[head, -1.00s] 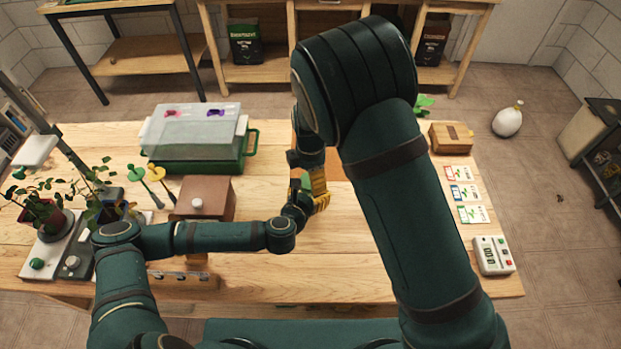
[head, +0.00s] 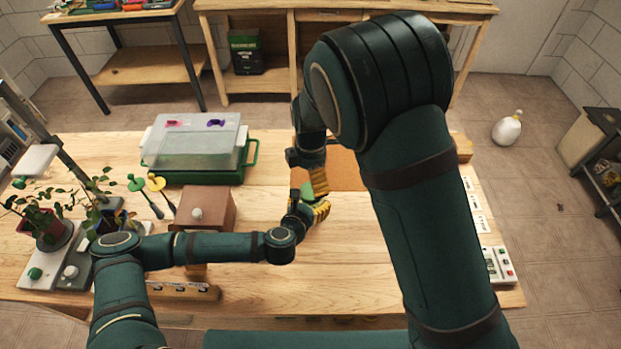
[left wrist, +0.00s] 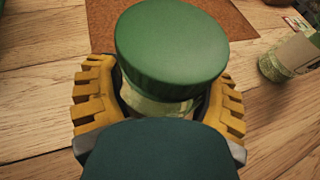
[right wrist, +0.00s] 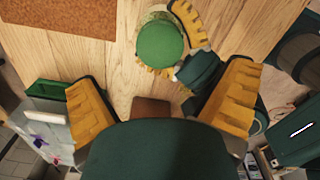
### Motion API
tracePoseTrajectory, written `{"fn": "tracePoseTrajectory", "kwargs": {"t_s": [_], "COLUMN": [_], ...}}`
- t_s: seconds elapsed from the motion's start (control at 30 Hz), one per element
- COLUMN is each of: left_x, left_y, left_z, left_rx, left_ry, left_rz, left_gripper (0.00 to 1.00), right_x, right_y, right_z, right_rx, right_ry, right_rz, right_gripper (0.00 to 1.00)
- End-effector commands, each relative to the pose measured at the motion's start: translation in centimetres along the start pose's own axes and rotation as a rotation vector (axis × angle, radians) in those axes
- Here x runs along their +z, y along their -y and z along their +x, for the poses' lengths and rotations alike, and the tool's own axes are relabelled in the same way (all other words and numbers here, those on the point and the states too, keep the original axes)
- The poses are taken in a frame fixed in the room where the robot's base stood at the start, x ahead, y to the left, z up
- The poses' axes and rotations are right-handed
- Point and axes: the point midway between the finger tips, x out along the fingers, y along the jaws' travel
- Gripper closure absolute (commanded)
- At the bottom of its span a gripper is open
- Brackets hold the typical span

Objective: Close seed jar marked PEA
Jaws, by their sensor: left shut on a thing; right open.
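The lid also shows in the right wrist view (right wrist: 160,44). My left gripper (head: 316,211) is shut around the jar body below the lid. My right gripper (right wrist: 165,105) is open and empty, with the lid ahead of it, beyond and between its fingers. In the head view my right gripper (head: 314,180) is close above the jar, which is mostly hidden.
Another jar (left wrist: 292,56) stands right of the held one in the left wrist view. A brown mat (head: 343,172) lies behind the grippers. A brown box (head: 206,209), a green propagator tray (head: 200,174) and potted plants (head: 48,226) occupy the left. The front middle is bare.

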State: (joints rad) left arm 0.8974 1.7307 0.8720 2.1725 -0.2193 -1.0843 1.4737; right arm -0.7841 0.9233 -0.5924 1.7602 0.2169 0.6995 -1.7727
Motion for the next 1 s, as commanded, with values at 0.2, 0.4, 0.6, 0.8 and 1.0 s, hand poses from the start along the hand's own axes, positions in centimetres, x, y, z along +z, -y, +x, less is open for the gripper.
{"fn": "tracePoseTrajectory", "kwargs": {"t_s": [0.2, 0.4, 0.6, 0.8, 1.0], "left_x": [0.0, 0.0, 0.0, 0.0, 0.0], "left_y": [0.0, 0.0, 0.0, 0.0, 0.0], "left_z": [0.0, 0.0, 0.0, 0.0, 0.0], "left_rx": [0.001, 0.001, 0.001, 0.0, 0.001], "left_ry": [0.0, 0.0, 0.0, 0.0, 0.0], "left_rz": [0.0, 0.0, 0.0, 0.0, 0.0], "left_gripper": [1.0, 1.0, 1.0, 1.0, 0.01], "right_x": [-0.1, 0.0, 0.0, 0.0, 0.0], "right_y": [-0.1, 0.0, 0.0, 0.0, 0.0], "right_z": [-4.7, -8.2, -9.9, -10.1, -10.1], "right_rx": [0.006, 0.004, 0.002, 0.0, 0.0], "right_ry": [-0.003, -0.002, -0.001, 0.0, 0.0], "right_rz": [-0.002, -0.001, 0.0, 0.0, 0.0], "right_gripper": [0.0, 0.0, 0.0, 0.0, 0.0]}}
